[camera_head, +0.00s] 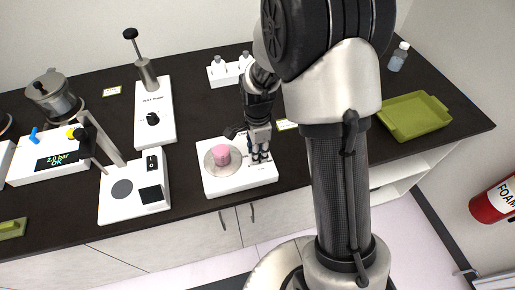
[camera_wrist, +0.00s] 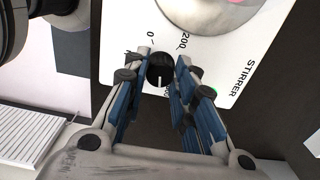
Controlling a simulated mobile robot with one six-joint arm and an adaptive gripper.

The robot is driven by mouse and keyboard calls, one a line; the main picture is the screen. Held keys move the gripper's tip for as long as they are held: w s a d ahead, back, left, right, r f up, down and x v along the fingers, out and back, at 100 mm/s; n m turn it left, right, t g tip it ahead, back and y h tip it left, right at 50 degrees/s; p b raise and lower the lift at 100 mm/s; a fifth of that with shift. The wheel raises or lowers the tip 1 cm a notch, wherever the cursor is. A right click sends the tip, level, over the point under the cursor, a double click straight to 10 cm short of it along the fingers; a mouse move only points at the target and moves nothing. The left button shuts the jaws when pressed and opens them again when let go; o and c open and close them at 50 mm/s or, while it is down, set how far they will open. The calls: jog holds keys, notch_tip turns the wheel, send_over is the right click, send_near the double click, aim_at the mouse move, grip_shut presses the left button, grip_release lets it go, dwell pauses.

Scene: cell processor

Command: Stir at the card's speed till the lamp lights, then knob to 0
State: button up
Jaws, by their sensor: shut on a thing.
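The white stirrer (camera_head: 240,182) stands at the counter's front edge, with a vessel of pink liquid (camera_head: 221,155) on its round plate. My gripper (camera_head: 260,152) is at the stirrer's right side. In the wrist view my gripper (camera_wrist: 161,68) is shut on the black knob (camera_wrist: 160,70). The knob's white mark points down in that picture, toward a label partly hidden by the fingers; "0" and "200" show above the knob. A small green lit spot, seemingly the lamp (camera_wrist: 213,91), shows beside the right finger. A small card (camera_head: 286,125) lies behind the stirrer, its text unreadable.
A green tray (camera_head: 413,116) and a clear bottle (camera_head: 398,57) are at right.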

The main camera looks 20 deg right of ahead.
jog(key=n, duration=0.4)
jog(key=shift+n+p, duration=0.35)
jog(key=shift+n, duration=0.05)
jog(key=n, duration=0.5)
jog(key=shift+p, duration=0.3)
jog(key=n, duration=0.5)
jog(key=n+p, duration=0.1)
jog(key=n, duration=0.9)
jog(key=shift+n, duration=0.4)
jog(key=n, duration=0.4)
jog(key=shift+n, duration=0.3)
jog(key=n, duration=0.4)
jog(key=shift+p, duration=0.3)
jog(key=shift+n, duration=2.8)
